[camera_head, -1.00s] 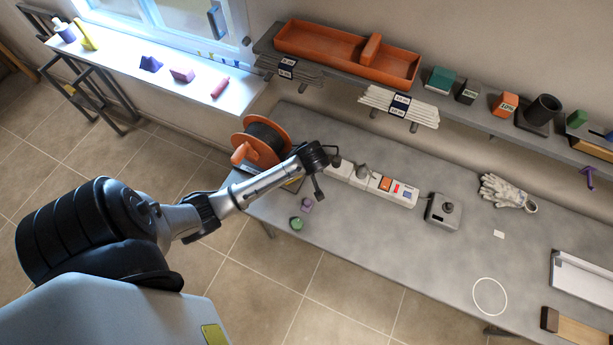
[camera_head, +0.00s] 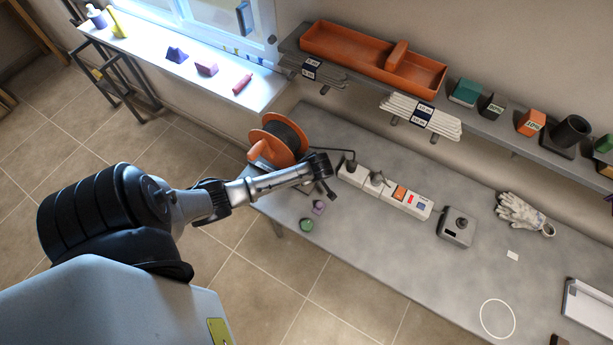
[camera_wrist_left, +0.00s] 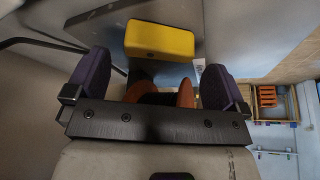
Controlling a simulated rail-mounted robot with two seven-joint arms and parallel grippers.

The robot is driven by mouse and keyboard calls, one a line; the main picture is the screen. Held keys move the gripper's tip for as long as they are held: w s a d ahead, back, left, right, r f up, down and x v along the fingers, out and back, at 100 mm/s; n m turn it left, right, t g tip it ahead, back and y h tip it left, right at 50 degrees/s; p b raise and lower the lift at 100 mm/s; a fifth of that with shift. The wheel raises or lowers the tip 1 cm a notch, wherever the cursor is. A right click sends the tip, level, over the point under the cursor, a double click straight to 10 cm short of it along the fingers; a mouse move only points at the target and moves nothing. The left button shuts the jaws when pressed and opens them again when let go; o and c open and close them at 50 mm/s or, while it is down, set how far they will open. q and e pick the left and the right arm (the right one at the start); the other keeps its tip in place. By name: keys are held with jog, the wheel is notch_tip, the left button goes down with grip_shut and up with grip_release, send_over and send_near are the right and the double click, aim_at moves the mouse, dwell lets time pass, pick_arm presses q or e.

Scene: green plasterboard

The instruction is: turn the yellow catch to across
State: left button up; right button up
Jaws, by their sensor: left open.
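A yellow block (camera_wrist_left: 160,40), which looks like the catch, shows at the top of the left wrist view on a dark stem, with its long side lying across the picture. My left gripper (camera_wrist_left: 155,75) is open, one purple finger to each side and below the block. Clear gaps show between block and fingers, and nothing is held. In the head view my left gripper (camera_head: 325,180) hangs over the left end of the bench, right of the orange cable reel (camera_head: 272,145). I cannot make out the catch there. My right gripper is not in view.
A white socket strip (camera_head: 385,192) lies right of the gripper. A purple piece (camera_head: 318,207) and a green piece (camera_head: 306,225) sit near the bench's front edge. A grey box with a knob (camera_head: 456,228) and gloves (camera_head: 522,214) lie farther right. The bench's (camera_head: 400,260) front middle is clear.

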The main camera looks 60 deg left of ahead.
pick_arm(q)
jog(key=shift+x, duration=1.85)
jog(key=shift+c, duration=0.2)
